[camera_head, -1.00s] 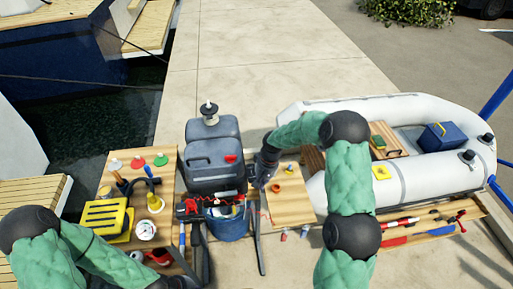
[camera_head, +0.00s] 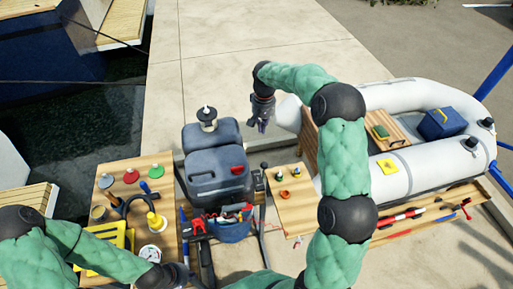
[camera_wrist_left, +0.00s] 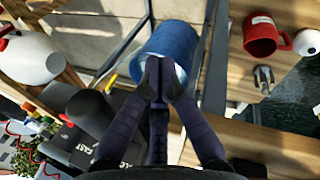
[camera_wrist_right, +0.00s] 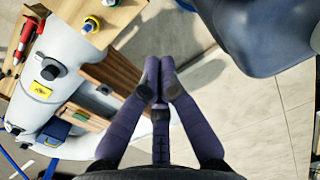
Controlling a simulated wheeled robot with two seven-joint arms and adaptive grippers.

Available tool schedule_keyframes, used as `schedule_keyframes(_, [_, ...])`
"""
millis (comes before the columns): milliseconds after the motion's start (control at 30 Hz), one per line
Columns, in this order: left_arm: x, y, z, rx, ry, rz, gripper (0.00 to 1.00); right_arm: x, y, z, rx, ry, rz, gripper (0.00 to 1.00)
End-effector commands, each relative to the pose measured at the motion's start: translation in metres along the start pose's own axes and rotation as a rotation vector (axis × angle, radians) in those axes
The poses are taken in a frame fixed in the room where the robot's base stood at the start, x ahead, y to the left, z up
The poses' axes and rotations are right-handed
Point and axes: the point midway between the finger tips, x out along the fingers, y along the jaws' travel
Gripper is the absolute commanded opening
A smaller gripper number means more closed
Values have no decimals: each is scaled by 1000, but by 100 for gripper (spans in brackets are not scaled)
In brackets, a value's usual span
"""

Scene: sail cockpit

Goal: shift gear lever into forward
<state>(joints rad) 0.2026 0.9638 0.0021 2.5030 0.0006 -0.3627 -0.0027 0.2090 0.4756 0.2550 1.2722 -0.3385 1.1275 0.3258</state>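The dark grey-blue outboard motor (camera_head: 214,180) stands upright in the middle of the head view. A thin upright lever with a black knob (camera_head: 264,166) shows at its right side; it looks like the gear lever, but its position marking is too small to read. My right gripper (camera_head: 262,122) is beyond the lever, to the right of the motor, apart from both. In the right wrist view its fingertips (camera_wrist_right: 158,82) are together and empty, with the motor cover (camera_wrist_right: 268,35) at upper right. My left gripper (camera_head: 178,274) is low at the left bench; its fingertips (camera_wrist_left: 158,75) are together and empty.
A blue bucket (camera_wrist_left: 185,42) is beyond my left fingertips. A wooden bench (camera_head: 170,185) with funnels and tools is left of the motor. A small wooden table (camera_head: 293,212) and an inflatable boat (camera_head: 418,165) are to the right. The pavement behind the motor is clear.

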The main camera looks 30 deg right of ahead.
Motion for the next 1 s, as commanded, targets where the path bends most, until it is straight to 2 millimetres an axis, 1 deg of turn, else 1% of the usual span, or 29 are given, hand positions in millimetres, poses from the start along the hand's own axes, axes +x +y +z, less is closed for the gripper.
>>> schedule_keyframes(300, [0,0,1,0,-2,0,0,0,0,0,0,0,0,0])
schedule_keyframes(467, [2,-1,0,0,-1,0,0,10,0,0,0,-2,1,0])
schedule_keyframes(567, [4,-1,0,0,-1,0,0,24,0,0,0,-3,1,0])
schedule_keyframes(1000, [14,-5,0,0,-1,0,0,106,0,1,0,-4,1,0])
